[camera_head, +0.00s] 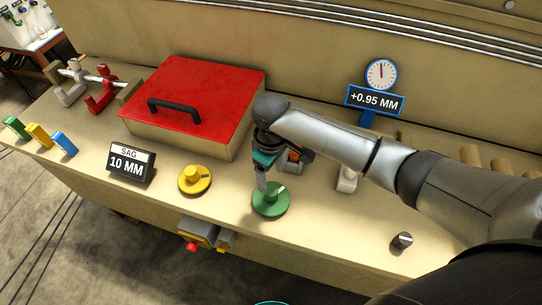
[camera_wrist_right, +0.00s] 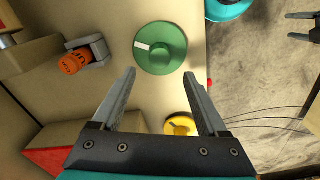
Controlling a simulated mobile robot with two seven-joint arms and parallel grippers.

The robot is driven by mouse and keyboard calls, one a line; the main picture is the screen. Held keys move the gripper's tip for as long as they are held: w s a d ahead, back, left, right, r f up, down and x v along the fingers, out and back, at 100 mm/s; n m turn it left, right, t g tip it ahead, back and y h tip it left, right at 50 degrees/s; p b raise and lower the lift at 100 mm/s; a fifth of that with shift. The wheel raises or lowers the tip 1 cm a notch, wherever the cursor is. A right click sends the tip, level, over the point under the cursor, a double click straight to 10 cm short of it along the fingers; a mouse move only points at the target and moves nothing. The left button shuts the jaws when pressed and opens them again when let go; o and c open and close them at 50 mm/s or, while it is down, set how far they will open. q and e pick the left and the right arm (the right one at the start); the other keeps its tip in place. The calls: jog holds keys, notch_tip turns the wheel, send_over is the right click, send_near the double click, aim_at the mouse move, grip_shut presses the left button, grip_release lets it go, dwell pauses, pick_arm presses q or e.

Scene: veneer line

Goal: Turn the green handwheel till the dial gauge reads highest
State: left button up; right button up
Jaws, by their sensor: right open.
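The green handwheel (camera_head: 271,203) lies on the bench top near its front edge, with a white mark on its rim. It also shows in the right wrist view (camera_wrist_right: 160,48), ahead of my fingertips. My right gripper (camera_head: 262,183) is open above the handwheel; in the wrist view its two fingers are apart with nothing between them. Whether a fingertip touches the wheel I cannot tell. The dial gauge (camera_head: 381,75) stands at the back with its needle near upright, over a blue-framed display (camera_head: 375,100) reading +0.95 MM. My left gripper is not clearly in view.
A yellow knob (camera_head: 194,179) sits left of the handwheel, beside a SAG 10 MM sign (camera_head: 130,163). A red-lidded box (camera_head: 200,85) with a black handle stands behind. An orange item (camera_wrist_right: 75,61) lies near the wheel. A small dark knob (camera_head: 402,241) is at right.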

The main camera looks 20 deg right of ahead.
notch_tip(320, 180, up, 7)
jog(key=shift+f, duration=0.15)
jog(key=shift+s+f, duration=0.1)
dwell(0.5)
